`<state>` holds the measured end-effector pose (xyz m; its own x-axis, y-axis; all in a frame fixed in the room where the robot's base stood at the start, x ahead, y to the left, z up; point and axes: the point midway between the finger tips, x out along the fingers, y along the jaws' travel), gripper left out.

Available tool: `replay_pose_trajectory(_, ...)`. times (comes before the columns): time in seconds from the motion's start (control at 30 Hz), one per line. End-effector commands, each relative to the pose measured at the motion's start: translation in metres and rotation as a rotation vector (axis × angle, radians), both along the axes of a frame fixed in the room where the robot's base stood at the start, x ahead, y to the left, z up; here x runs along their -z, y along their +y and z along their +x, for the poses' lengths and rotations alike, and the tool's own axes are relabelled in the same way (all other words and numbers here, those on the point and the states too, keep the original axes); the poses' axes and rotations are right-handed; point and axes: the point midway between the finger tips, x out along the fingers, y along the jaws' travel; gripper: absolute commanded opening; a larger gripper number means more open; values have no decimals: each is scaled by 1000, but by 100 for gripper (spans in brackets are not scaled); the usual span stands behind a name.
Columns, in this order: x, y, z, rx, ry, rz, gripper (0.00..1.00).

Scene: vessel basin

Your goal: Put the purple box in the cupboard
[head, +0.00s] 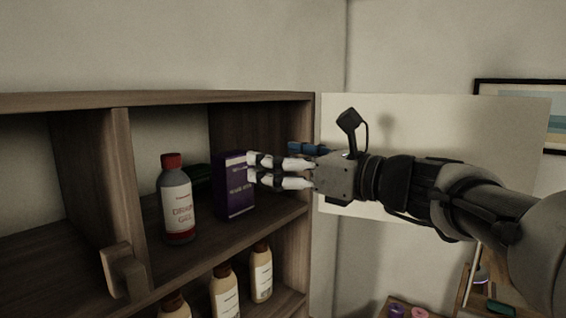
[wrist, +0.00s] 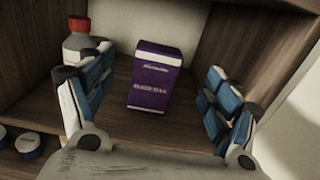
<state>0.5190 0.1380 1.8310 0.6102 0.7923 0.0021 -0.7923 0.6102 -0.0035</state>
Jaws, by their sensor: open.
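The purple box (head: 233,190) stands upright on the upper shelf of the wooden cupboard (head: 200,98), in the right compartment. In the wrist view the purple box (wrist: 157,78) stands on the shelf board beyond and between the spread fingers. My gripper (head: 250,170) is open and in the head view its fingertips are at the right side of the box. In the wrist view my gripper (wrist: 155,105) has a finger on each side, with visible gaps to the box. Whether a fingertip touches the box cannot be told.
A grey bottle with a red cap (head: 177,200) stands left of the box on the same shelf. A dark green item (head: 200,178) lies behind it. Several cream bottles (head: 261,272) stand on the shelf below. The cupboard's open door (head: 430,150) is at the right, behind my arm.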

Motion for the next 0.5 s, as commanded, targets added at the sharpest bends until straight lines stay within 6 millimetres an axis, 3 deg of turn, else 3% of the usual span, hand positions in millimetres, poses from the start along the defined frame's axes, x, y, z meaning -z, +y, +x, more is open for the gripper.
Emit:
replay_pose_trajectory(0.07,7,3,-5,-8,-13,-47,81)
replay_pose_trajectory(0.17,36,11,-30,-37,-74,-229,81)
replay_pose_trajectory(0.33,134,8,-111,-218,-303,-826,81)
replay_pose_trajectory(0.5,235,-39,-198,-581,-599,-1442,81)
